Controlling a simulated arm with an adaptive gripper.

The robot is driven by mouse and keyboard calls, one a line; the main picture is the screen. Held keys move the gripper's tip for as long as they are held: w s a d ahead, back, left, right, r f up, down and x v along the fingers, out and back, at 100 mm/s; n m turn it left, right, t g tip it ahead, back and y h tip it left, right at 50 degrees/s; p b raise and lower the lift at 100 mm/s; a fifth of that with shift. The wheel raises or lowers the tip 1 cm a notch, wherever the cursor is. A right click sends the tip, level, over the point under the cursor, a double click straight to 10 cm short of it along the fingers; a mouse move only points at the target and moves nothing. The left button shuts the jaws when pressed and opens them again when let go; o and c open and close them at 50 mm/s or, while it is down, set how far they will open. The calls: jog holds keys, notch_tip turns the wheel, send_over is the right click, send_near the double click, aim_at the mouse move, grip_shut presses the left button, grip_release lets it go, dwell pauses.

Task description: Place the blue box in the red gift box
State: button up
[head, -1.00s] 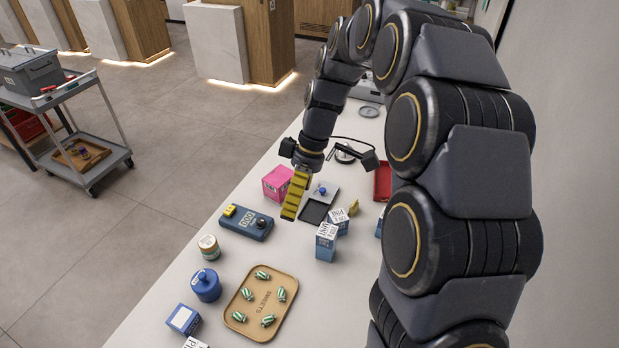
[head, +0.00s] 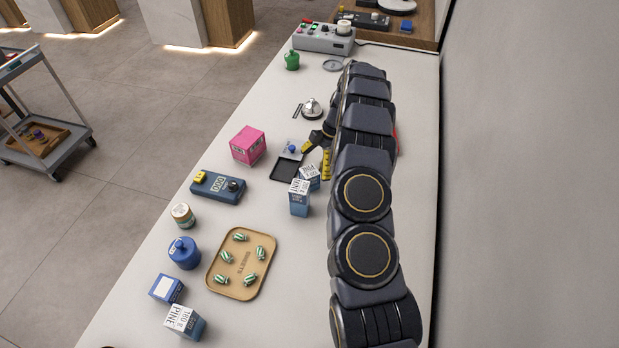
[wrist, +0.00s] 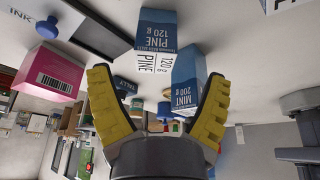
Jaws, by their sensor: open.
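My gripper (head: 316,158) has yellow-padded fingers. In the wrist view the fingers (wrist: 160,110) are spread with nothing between them. Two blue-and-white boxes stand close together near it: a front box (head: 299,200) and one just behind it (head: 310,175). In the wrist view, a PINE 120 g box (wrist: 158,30) and a MINT 200 g box (wrist: 187,80) show beyond the fingers. A blue box with a pale top panel (head: 166,288) and a PINE 180 g box (head: 186,325) stand at the near left. A red edge (head: 397,141), perhaps the gift box, shows behind my arm, mostly hidden.
A pink box (head: 248,146), dark ink pad (head: 284,170), blue device (head: 218,188), jar (head: 182,215), blue bottle (head: 184,253) and sweets tray (head: 214,282) line the counter's left side. A bell (head: 312,108) stands farther back. A wall (head: 530,180) bounds the right.

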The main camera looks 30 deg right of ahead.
aim_at(310, 171)
jog(key=x, duration=0.5)
jog(key=shift+w+a+f, duration=0.1)
jog(key=shift+w+f, duration=0.05)
jog(key=shift+w, duration=0.1)
jog(key=c, duration=1.2)
